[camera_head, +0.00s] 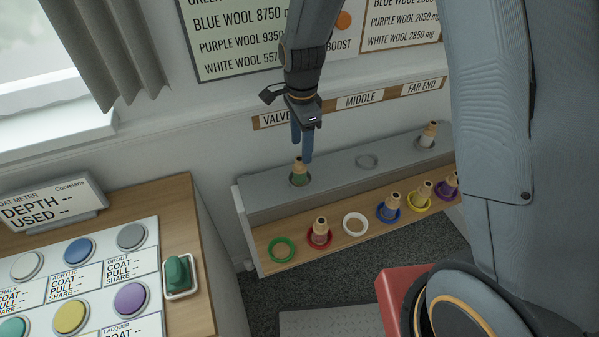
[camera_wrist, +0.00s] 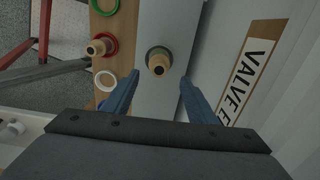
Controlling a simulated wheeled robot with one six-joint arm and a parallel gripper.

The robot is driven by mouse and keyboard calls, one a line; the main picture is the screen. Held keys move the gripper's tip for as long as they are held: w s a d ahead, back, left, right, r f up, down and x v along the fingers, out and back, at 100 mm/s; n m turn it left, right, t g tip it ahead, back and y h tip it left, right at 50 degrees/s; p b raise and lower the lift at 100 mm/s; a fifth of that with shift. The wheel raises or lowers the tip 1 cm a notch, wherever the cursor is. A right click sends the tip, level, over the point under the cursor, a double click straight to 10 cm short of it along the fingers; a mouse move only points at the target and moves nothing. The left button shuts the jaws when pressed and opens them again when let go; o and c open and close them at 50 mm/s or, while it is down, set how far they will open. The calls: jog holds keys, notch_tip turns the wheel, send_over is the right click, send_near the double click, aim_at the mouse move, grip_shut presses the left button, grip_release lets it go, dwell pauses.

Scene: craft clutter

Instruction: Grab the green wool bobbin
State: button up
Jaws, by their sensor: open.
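The green wool bobbin (camera_head: 298,175) stands upright on the grey upper shelf (camera_head: 330,181), at the end under the VALVE label. It has a tan wooden top and sits in a dark ring. In the wrist view the bobbin (camera_wrist: 158,61) is seen from above, its green wool mostly hidden by its top. My gripper (camera_head: 302,151) is open, its blue fingers pointing down above the bobbin. In the wrist view the open fingers (camera_wrist: 159,78) spread left and right, with the bobbin between their lines and slightly beyond the tips. Nothing is held.
The wooden lower shelf (camera_head: 268,232) carries an empty green ring (camera_head: 281,250), a red bobbin (camera_head: 319,233), an empty white ring (camera_head: 355,224), and blue, yellow and purple bobbins. Another bobbin (camera_head: 428,135) stands at the upper shelf's far end. The wall is close behind.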

aim_at(299, 158)
jog(key=f, duration=0.2)
jog(key=f+p, duration=0.1)
jog(key=f, duration=0.1)
jog(key=f+p, duration=0.1)
jog(key=f, duration=0.1)
jog(key=shift+s+a+f, duration=0.25)
jog(key=shift+f, duration=0.65)
jog(key=c, duration=1.1)
